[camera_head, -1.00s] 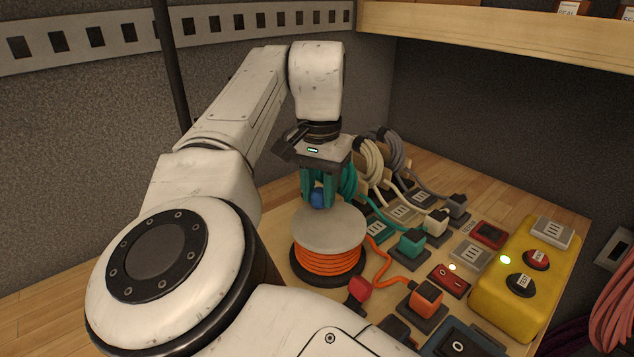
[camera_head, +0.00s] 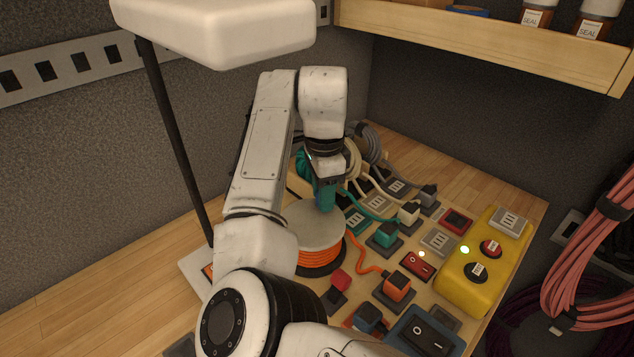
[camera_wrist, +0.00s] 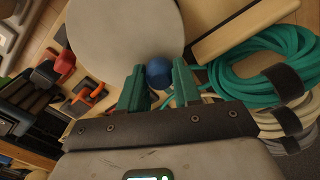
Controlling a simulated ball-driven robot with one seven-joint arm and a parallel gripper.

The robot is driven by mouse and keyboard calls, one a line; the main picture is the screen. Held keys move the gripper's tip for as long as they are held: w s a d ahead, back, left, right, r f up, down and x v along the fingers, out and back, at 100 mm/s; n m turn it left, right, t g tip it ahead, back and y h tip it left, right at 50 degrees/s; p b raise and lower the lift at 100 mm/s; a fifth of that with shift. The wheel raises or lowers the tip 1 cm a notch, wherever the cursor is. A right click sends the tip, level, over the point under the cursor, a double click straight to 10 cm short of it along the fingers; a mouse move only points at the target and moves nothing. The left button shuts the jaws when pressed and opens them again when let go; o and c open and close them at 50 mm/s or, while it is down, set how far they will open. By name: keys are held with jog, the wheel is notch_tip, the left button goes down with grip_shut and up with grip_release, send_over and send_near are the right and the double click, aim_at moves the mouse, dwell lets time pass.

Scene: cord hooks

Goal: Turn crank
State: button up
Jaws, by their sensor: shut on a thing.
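The cord reel has a round grey top disc (camera_head: 306,225) that serves as the crank, above a coil of orange cord (camera_head: 318,258). A blue knob (camera_wrist: 159,73) stands near the disc's rim in the wrist view; in the head view the fingers hide it. My gripper (camera_head: 325,205) points down at the disc's far right edge. Its teal fingers, also in the wrist view (camera_wrist: 156,88), are shut on the blue knob, one on each side. The disc (camera_wrist: 125,40) fills the upper middle of the wrist view.
Teal, cream and grey cord coils (camera_head: 372,150) hang close behind my gripper. Plugs, outlets and a red switch (camera_head: 418,265) crowd the board to the right, with a yellow button box (camera_head: 475,265). A wooden shelf (camera_head: 480,40) overhangs at the upper right.

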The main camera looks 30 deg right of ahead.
aim_at(335, 224)
jog(key=m, duration=0.2)
jog(key=s+m+p, duration=0.1)
jog(key=shift+s+d+r+m, duration=0.1)
jog(key=shift+s+d+m, duration=0.1)
jog(key=shift+d+m, duration=0.2)
jog(key=s+m, duration=0.1)
jog(key=m, duration=0.2)
jog(key=shift+s+m, duration=0.2)
jog(key=shift+m, duration=0.1)
jog(key=m, duration=0.1)
jog(key=s+m, duration=0.1)
jog(key=m, duration=0.1)
jog(key=shift+s+a+m, duration=0.1)
jog(key=shift+s+m, duration=0.1)
jog(key=shift+m, duration=0.1)
jog(key=shift+s+a+m+b, duration=0.2)
jog(key=shift+s+m, duration=0.1)
jog(key=shift+m, duration=0.5)
jog(key=shift+s+a+m+b, duration=0.15)
jog(key=shift+s+m, duration=0.1)
jog(key=shift+m, duration=0.55)
jog(key=o, duration=1.1)
jog(key=shift+c, duration=0.2)
notch_tip(335, 224, up, 11)
jog(key=shift+f, duration=0.2)
